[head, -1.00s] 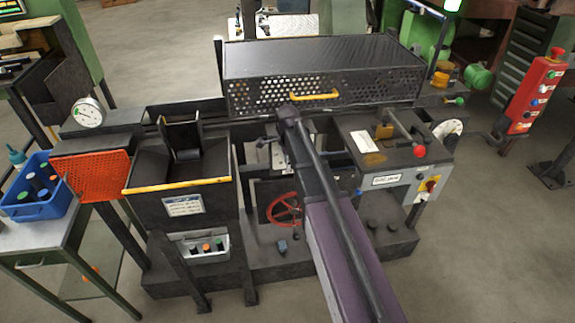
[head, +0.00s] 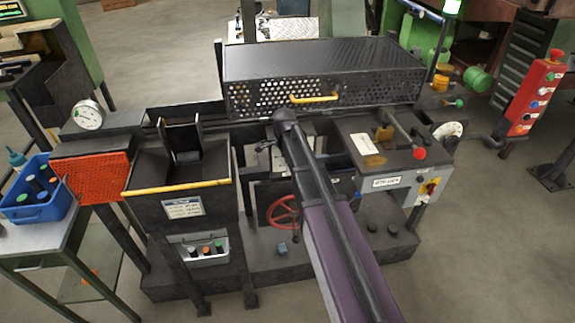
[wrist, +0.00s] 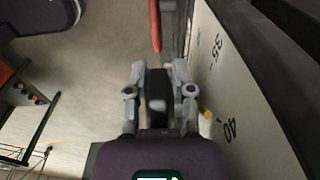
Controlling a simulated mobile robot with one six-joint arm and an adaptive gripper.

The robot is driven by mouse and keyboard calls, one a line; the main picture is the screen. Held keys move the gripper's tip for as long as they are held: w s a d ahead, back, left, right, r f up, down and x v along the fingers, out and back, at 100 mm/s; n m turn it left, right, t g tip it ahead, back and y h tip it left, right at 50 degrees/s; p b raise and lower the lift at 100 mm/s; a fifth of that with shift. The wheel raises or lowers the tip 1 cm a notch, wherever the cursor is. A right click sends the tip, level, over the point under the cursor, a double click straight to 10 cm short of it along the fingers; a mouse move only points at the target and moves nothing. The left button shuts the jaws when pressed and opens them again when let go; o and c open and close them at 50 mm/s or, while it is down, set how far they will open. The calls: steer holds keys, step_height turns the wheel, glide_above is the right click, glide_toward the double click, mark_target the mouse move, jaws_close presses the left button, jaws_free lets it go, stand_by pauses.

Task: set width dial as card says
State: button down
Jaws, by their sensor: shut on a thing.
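In the wrist view my gripper (wrist: 160,72) has its two fingers around a dark, upright knob-like piece (wrist: 157,88) and is shut on it. A red bar (wrist: 155,25), probably the handwheel's rim seen edge-on, lies just beyond. A pale scale plate (wrist: 215,75) to the right carries the numbers 35 and 40, with a small yellow piece (wrist: 207,115) near its edge. In the head view the red handwheel (head: 283,212) is on the machine's front, left of my arm. My gripper is hidden there. A white card (head: 183,207) is on the hopper's front; its writing is unreadable.
A perforated guard (head: 325,75) with a yellow handle spans the machine's back. A red-knobbed lever (head: 418,153) and a labelled box (head: 386,182) are at right. A red button post (head: 537,95) stands farther right. A blue bin (head: 38,190) sits on the left cart.

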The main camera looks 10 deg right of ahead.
steer(key=shift+f+h+b, duration=0.45)
steer(key=shift+h+b, duration=0.25)
steer(key=shift+h, duration=0.5)
steer(key=h+b, duration=0.2)
steer(key=f+h, duration=0.1)
steer(key=shift+d+b, duration=0.25)
steer(key=shift+b, duration=0.15)
steer(key=shift+d+h+b, duration=0.2)
steer(key=shift+h+b, duration=0.75)
steer(key=shift+h, duration=0.05)
steer(key=shift+d+r+h+b, duration=0.1)
steer(key=shift+h+b, duration=0.25)
steer(key=shift+h, duration=0.05)
steer(key=shift+r, duration=0.1)
steer(key=c, duration=0.8)
jaws_free()
steer(key=shift+o, duration=0.2)
steer(key=shift+r+y+p, duration=0.2)
steer(key=shift+y+p, duration=0.1)
steer(key=shift+p, duration=0.3)
